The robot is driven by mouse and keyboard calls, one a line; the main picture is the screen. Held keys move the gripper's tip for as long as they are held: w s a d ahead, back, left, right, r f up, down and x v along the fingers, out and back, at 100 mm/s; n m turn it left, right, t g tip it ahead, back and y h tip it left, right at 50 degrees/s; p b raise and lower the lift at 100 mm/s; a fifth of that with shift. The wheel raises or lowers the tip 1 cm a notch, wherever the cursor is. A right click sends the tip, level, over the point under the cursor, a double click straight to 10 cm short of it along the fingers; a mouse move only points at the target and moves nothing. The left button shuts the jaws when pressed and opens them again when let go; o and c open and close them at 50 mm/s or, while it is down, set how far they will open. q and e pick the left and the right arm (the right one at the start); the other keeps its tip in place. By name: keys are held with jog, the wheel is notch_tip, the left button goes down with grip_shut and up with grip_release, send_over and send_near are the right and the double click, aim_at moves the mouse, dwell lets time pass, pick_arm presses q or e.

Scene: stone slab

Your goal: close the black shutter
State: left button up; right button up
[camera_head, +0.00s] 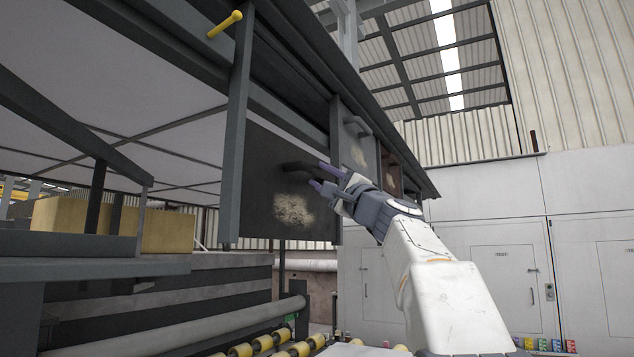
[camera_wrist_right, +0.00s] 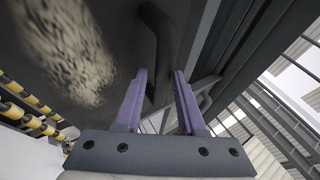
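The black shutter (camera_head: 262,195) is a dark panel with a pale worn patch, hanging in the frame left of centre in the head view. It carries a dark bar handle (camera_head: 300,166). My right gripper (camera_head: 318,175) is at the right end of this handle, its purple fingers pointing left. In the right wrist view, the fingers (camera_wrist_right: 160,73) are apart, and the handle (camera_wrist_right: 150,45) runs ahead of and between them. I cannot tell whether they touch it. The shutter's worn patch (camera_wrist_right: 68,45) also shows at upper left there. My left gripper is out of view.
A dark upright post (camera_head: 237,130) borders the shutter on the left. Yellow rollers (camera_head: 280,343) lie below. Pale cabinets (camera_head: 510,280) stand at right.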

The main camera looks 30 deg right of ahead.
jog(key=b+v, duration=0.4)
jog(key=v, duration=0.4)
jog(key=shift+f, duration=0.1)
